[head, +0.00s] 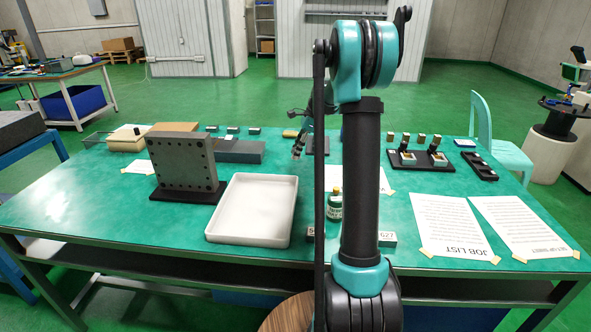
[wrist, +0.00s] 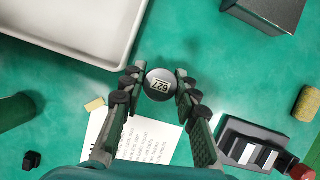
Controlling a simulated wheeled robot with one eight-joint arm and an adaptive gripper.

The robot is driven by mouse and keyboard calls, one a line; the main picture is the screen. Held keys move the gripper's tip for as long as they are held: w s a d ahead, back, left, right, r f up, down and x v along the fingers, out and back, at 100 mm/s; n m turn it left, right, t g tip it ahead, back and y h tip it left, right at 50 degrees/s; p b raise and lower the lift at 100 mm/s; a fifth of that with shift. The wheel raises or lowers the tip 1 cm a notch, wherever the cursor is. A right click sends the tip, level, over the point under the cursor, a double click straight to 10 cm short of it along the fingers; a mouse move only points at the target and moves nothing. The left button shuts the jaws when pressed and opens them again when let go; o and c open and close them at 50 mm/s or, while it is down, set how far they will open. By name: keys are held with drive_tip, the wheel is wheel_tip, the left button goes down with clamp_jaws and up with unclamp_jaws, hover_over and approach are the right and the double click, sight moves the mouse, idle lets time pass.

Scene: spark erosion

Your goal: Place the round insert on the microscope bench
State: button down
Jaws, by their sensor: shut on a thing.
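The round insert (wrist: 160,90) is a small grey disc with a dark rim and a label that seems to read 627. My gripper (wrist: 157,75) is shut on it, one finger on each side, above the green table. In the head view my gripper (head: 298,150) hangs over the middle of the table, partly behind my arm, and the insert cannot be made out there. A bench (head: 55,73) with an instrument like a microscope stands at the far left. Another microscope-like instrument (head: 578,70) shows at the right edge. I cannot tell which marks the microscope bench.
On the green table (head: 120,215) are a white tray (head: 252,209), a grey plate fixture (head: 184,162), a small bottle (head: 335,204) and taped sheets (head: 449,225). A teal chair (head: 495,140) stands behind its right end. Green floor lies open between the table and left bench.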

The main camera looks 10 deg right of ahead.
wheel_tip(320, 180, down, 8)
drive_tip(key=shift+f, duration=0.15)
idle(0.3)
drive_tip(key=shift+f, duration=0.1)
drive_tip(key=c, duration=1.1)
unclamp_jaws()
drive_tip(key=shift+c, duration=0.2)
